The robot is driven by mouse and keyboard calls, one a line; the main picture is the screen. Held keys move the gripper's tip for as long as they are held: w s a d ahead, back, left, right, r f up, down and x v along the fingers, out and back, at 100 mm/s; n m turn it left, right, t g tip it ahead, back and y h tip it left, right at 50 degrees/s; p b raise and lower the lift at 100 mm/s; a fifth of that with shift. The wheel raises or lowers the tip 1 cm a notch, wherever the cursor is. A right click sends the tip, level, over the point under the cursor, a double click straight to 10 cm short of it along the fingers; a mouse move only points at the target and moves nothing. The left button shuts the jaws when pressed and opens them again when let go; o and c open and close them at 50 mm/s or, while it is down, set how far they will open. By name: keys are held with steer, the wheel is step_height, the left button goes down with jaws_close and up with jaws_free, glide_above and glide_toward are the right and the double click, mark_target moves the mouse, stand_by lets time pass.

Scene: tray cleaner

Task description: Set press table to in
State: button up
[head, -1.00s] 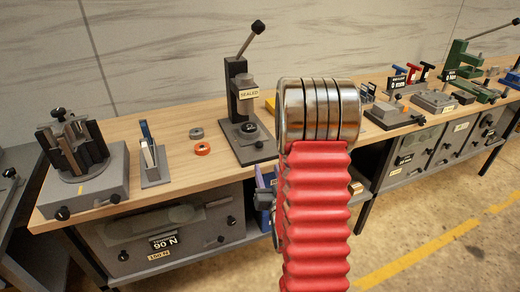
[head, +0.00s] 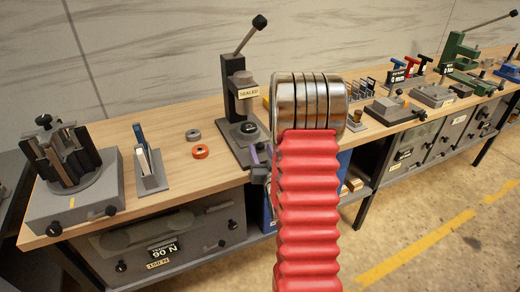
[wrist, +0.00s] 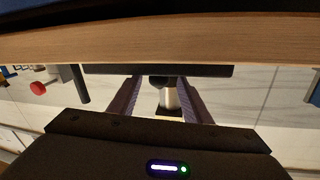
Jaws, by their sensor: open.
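The press (head: 236,78) stands on the wooden bench, dark grey with a long lever raised to the upper right and a "SEALED" label. Its grey base plate (head: 232,140) carries a black round part below the ram. I cannot tell which part is the sliding table or its position. My gripper (head: 262,158) is mostly hidden behind my red arm, close to the front right of the press base. In the wrist view, my gripper (wrist: 158,98) has its two purple fingers apart. A silver cylinder with a dark end (wrist: 168,97) shows between them, apparently untouched; the dark base edge (wrist: 105,70) lies across the fingertips.
An orange ring (head: 200,152) and a grey ring (head: 194,135) lie left of the press. A slotted stand (head: 150,172) and a chuck-like fixture (head: 72,195) are further left. The bench front edge runs close to my gripper. More fixtures stand to the right.

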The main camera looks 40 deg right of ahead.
steer(key=shift+d, duration=0.1)
steer(key=shift+c, duration=0.4)
jaws_close()
